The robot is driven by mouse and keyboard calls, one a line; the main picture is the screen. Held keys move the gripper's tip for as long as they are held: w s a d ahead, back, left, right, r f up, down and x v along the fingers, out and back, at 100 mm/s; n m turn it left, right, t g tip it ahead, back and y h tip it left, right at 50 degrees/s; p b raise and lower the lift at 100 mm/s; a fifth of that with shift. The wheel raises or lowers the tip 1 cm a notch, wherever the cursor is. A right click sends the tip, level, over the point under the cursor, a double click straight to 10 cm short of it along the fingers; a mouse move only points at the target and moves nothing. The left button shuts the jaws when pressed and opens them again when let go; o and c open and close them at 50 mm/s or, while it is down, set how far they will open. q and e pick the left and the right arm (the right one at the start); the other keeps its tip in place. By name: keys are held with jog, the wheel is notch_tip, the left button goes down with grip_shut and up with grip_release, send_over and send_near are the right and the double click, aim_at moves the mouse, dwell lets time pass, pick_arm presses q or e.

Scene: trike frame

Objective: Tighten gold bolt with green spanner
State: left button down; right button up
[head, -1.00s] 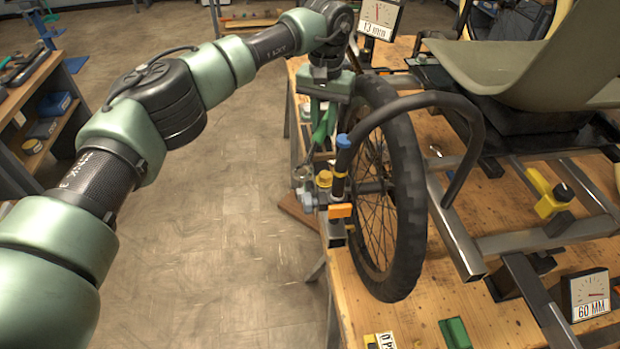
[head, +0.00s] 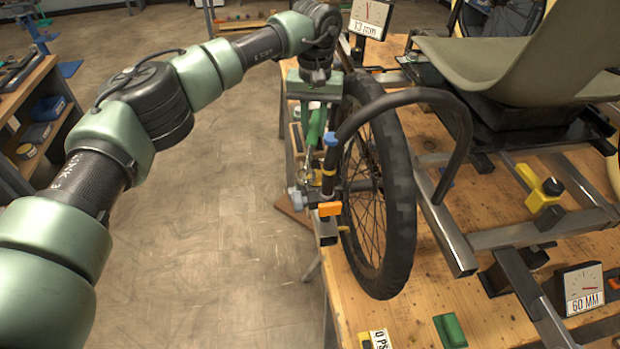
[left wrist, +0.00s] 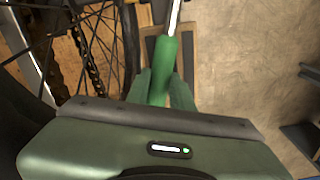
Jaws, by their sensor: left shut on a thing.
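My left gripper (head: 317,104) is shut on the green handle of the spanner (head: 316,126), beside the wheel's left side. The handle also shows in the left wrist view (left wrist: 163,72) between the green fingers, with its bright metal shaft running up out of the picture. In the head view the spanner's metal end points down to the gold bolt (head: 315,179) by the wheel's axle and overlaps it. The bolt is mostly hidden there, and I cannot tell whether the spanner is seated on it. My right gripper is not in view.
The black-tyred wheel (head: 388,215) and its curved dark fender bar (head: 425,95) stand close to the right of the gripper. A post with a blue cap (head: 331,139) and an orange block (head: 329,209) sit near the bolt. Open floor (head: 220,220) lies to the left.

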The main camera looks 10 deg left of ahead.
pick_arm(q)
jog(key=shift+s+d+f+n, duration=0.2)
jog(key=shift+d+n, duration=0.1)
jog(key=shift+d, duration=0.15)
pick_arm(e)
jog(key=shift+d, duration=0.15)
pick_arm(q)
jog(key=shift+w+a+n, duration=0.1)
jog(key=shift+a+n, duration=0.2)
jog(key=shift+n, duration=0.3)
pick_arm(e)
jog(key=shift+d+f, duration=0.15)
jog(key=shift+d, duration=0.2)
pick_arm(q)
jog(key=shift+a, duration=0.1)
jog(key=c, duration=2)
grip_release()
grip_shut()
jog(key=shift+a, duration=0.1)
jog(key=shift+a+f, duration=0.1)
jog(key=shift+a, duration=0.05)
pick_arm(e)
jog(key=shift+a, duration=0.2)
pick_arm(q)
jog(key=shift+w, duration=0.1)
